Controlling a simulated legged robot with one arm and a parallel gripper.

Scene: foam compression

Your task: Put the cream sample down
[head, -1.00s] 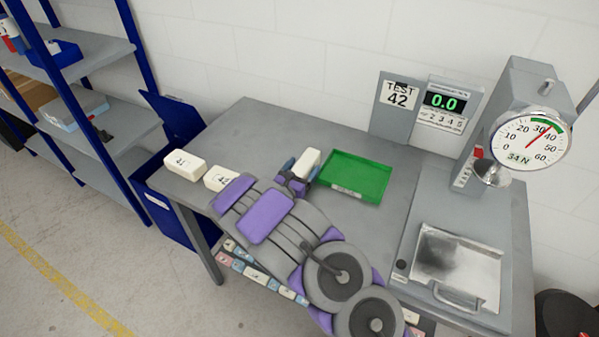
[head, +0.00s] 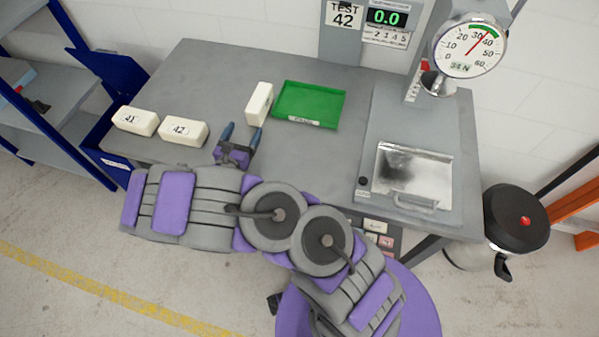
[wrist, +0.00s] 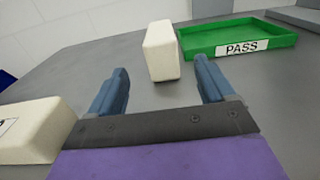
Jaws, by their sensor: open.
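A cream sample (head: 260,104) stands on edge on the grey table, just left of the green tray and apart from it or nearly so. It also shows in the wrist view (wrist: 161,51), beyond my fingertips and touching neither. My gripper (head: 240,133) is open and empty, its two blue fingers pointing at the sample with a small gap between. Two more cream blocks lie flat at the table's left, marked 41 (head: 136,121) and 42 (head: 183,132).
The green tray (head: 336,108) is empty and labelled PASS in the wrist view. A press with a round dial (head: 469,48) stands at the right, with a metal plate (head: 411,173) in front. A sign (head: 343,16) reads TEST 42. The table's back left is clear.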

